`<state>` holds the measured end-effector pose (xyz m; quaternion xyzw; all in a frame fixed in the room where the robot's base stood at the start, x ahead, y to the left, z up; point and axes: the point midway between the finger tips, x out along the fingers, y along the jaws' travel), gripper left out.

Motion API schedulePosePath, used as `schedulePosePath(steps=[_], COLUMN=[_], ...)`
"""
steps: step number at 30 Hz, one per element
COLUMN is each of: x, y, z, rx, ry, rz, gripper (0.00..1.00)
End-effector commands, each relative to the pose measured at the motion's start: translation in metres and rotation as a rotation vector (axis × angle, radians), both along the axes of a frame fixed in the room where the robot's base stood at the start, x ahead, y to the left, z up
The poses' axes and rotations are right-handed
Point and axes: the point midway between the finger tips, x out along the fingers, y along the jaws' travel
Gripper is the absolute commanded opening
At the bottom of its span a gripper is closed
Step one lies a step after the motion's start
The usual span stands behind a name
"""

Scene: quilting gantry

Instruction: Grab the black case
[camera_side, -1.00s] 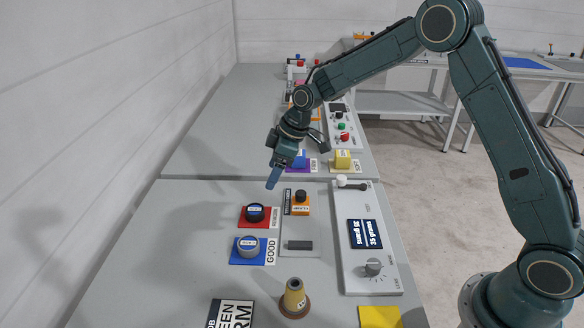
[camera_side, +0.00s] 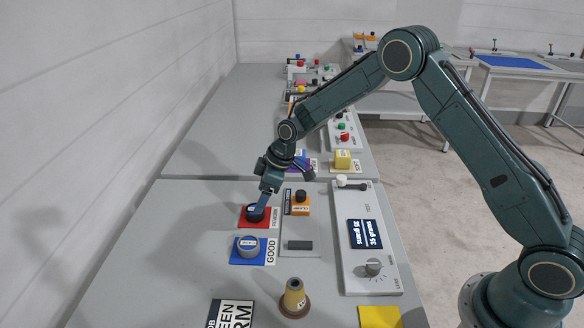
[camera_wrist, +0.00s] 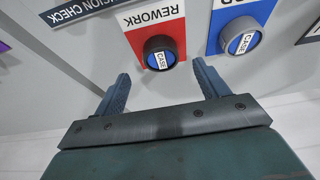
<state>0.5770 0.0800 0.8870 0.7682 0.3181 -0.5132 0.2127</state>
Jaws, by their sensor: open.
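The black case (camera_side: 255,212) is a short round case with a blue top and a white "CASE" label. It sits on the red REWORK mat (camera_side: 274,222). In the wrist view the black case (camera_wrist: 160,52) lies just beyond the gap between my fingertips, in line with it. My gripper (camera_wrist: 163,76) is open and empty, with one finger to each side of that line. In the side view my gripper (camera_side: 263,204) points down over the black case and partly hides it; I cannot tell whether they touch.
A similar grey case (camera_side: 248,247) stands close by on the blue GOOD mat (camera_side: 268,255). An orange clamp block (camera_side: 300,206) is to the right. The table's left side is clear.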

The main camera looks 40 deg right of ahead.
Motion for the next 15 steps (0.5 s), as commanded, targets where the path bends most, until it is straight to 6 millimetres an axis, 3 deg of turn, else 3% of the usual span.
schedulePosePath(steps=[5,15], x=[0.001,0.010], y=[0.002,0.013], z=[-0.007,-0.039], rx=[0.000,0.000], ry=[0.001,0.001], rz=[0.000,0.000], gripper=[0.73,0.73])
